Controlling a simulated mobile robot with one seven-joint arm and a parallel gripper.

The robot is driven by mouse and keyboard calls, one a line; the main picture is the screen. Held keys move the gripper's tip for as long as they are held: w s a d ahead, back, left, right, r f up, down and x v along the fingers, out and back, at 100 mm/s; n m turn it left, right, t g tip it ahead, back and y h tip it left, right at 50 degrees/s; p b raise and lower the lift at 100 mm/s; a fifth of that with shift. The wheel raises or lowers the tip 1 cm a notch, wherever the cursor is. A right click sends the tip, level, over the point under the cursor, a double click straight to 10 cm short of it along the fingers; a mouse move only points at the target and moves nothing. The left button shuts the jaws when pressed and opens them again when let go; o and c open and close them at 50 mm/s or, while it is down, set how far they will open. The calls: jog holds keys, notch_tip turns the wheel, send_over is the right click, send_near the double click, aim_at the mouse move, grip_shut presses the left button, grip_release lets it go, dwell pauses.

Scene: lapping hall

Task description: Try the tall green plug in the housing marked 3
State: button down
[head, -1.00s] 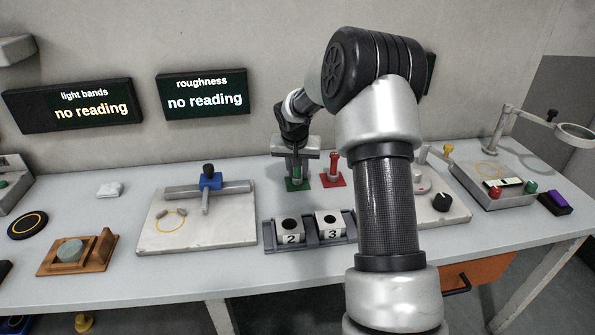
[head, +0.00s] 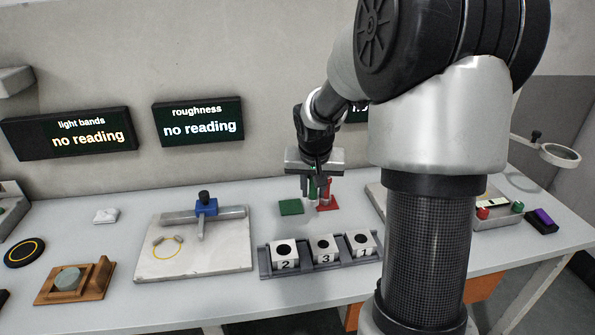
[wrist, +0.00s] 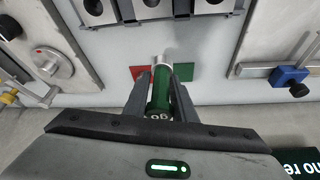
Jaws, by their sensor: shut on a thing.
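My gripper (head: 313,190) is shut on the tall green plug (wrist: 161,92) and holds it above the table. In the wrist view the plug lies between the two fingers, its pale metal end pointing away from me. In the head view the plug (head: 312,187) shows partly behind the fingers. The housing marked 3 (head: 324,256) is the middle block of three in a grey rack, its round hole facing up and empty. The gripper is behind and above it, apart from it.
A bare green base (head: 291,207) lies left of a red plug on a red base (head: 333,204), close behind the gripper fingers. Housings marked 2 (head: 285,263) and 1 (head: 364,250) flank housing 3. A stone plate (head: 160,262) with a blue clamp (head: 206,208) stands left.

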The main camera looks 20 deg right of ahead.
send_over(323, 236)
jog(key=s, duration=0.1)
jog(key=shift+s+a+f+b, duration=0.1)
jog(key=shift+a+f+b, duration=0.05)
jog(key=shift+f+b, duration=1.4)
jog(key=shift+a+f+b, duration=0.1)
jog(key=shift+f+b, duration=0.9)
jog(key=shift+f, duration=0.9)
jog(key=shift+f+b, duration=0.4)
jog(key=shift+b, duration=0.05)
dwell(0.4)
notch_tip(323, 236, up, 7)
jog(key=p, duration=0.5)
jog(key=shift+p, duration=0.35)
dwell(0.4)
